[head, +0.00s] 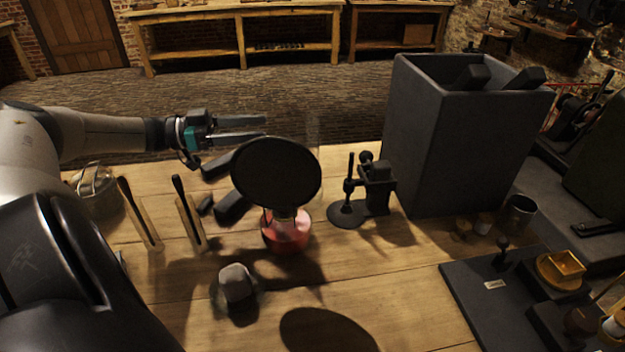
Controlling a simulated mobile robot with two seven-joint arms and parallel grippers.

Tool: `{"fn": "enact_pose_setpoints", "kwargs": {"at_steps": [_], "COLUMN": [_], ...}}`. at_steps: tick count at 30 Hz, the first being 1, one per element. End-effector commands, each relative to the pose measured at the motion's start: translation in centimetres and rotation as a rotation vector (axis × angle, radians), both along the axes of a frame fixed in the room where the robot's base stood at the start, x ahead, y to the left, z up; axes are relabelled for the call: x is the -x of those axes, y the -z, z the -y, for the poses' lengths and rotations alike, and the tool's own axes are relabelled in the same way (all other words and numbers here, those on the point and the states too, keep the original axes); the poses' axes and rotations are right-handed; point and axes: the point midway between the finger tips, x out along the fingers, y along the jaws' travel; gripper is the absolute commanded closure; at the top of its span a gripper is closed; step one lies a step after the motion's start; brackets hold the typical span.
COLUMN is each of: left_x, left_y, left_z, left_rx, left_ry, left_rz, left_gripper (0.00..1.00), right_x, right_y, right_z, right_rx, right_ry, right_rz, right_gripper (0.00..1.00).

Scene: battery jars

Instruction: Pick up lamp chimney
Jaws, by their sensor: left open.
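A faint clear glass tube (313,129), which looks like the lamp chimney, stands upright at the far edge of the wooden table. Its lower part is hidden behind a round black disc (276,172). My left gripper (264,127) comes in from the left, with its two dark fingers apart and pointing right. Its fingertips end a little left of the glass tube, with nothing seen between them. I cannot tell their exact distance from the glass. My right gripper is not in view.
A glass jar with red liquid (286,234) stands below the disc. A black stand (349,205) and a tall dark bin (452,150) are to the right. Wooden strips with dark rods (190,222), a glass jar (97,190) and a grey-capped piece (237,285) are to the left.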

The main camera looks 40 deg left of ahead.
Motion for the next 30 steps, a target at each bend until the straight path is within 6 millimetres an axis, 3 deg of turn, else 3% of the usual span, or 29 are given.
{"fn": "enact_pose_setpoints", "kwargs": {"at_steps": [7,9,18,30], "left_x": [-2.6,-3.7,-6.6,-8.3], "left_y": [0.2,0.2,0.1,0.2], "left_z": [2.4,3.4,5.9,7.4], "left_rx": [0.002,0.002,0.003,0.001], "left_ry": [0.005,0.004,0.003,0.002], "left_rz": [0.007,0.009,0.005,0.004], "left_gripper": [0.31,0.31,0.31,0.31], "right_x": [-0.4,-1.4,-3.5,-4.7], "right_y": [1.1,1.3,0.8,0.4], "right_z": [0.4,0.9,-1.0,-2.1], "right_rx": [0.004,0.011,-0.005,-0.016], "right_ry": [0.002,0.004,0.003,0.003], "right_rz": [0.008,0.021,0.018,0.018], "right_gripper": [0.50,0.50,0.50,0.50]}}
